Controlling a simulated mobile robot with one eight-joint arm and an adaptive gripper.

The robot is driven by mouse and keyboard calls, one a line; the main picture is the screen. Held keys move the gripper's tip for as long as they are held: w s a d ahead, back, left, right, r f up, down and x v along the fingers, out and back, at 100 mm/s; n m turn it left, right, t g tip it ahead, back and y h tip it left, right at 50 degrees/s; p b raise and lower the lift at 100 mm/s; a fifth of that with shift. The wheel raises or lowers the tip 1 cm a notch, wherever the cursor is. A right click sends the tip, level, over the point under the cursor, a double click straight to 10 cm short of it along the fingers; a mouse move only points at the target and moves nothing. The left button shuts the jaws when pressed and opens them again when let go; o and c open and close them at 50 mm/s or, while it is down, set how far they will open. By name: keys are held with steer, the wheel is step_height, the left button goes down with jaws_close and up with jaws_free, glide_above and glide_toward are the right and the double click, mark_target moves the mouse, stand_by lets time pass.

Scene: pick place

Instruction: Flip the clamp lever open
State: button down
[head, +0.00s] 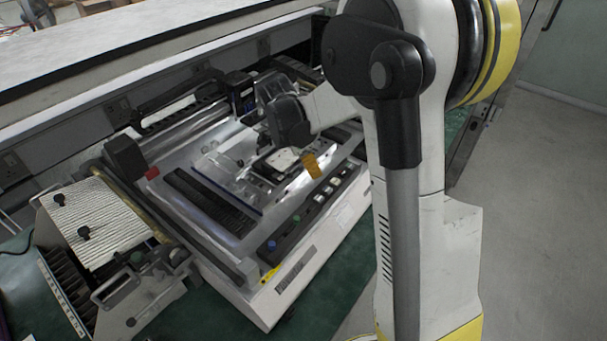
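A bench machine (232,232) with a white body and a grey metal top stands on a green surface. In its middle is a metal and clear fixture (222,172) with a small white part (284,160). An orange tab (312,166) stands near the fixture's front right; I cannot tell whether it is the clamp lever. My gripper (268,138) is above the back right of the fixture, and my dark wrist hides part of it. The fingers are small and blend with the dark machine parts, so their opening and any contact are unclear.
A front panel (312,208) with several coloured buttons runs along the machine's near edge. A ribbed white unit (92,222) with black knobs stands at the left. A grey ledge (110,55) with sockets runs behind. Clear floor (545,200) lies at the right.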

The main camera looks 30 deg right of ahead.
steer(key=w+p+v, duration=0.1)
steer(key=p+v, duration=0.1)
steer(key=v, duration=0.7)
steer(key=shift+w+r, duration=0.2)
steer(key=shift+r, duration=0.1)
